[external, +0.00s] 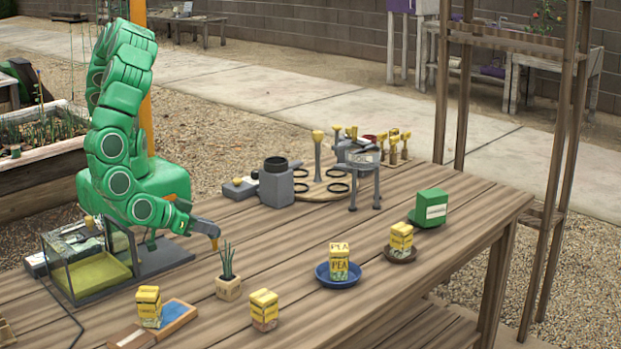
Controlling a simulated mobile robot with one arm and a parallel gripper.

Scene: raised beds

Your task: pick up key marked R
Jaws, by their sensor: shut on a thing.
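My gripper (212,238) is at the end of the green arm, low over the left part of the wooden table, between the glass-sided case and the small potted plant. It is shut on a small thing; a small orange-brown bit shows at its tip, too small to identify. I cannot make out a letter R or a clear key shape anywhere. Several yellow-topped upright pieces (394,145) stand at the back of the table; any markings on them are too small to read.
The glass-sided case (75,290) with a yellow-green floor stands left of my gripper. A potted plant (228,287), several yellow seed boxes (264,312), a blue dish (322,274), a grey canister (277,186) and a green box (430,205) stand around. The table's middle is clear.

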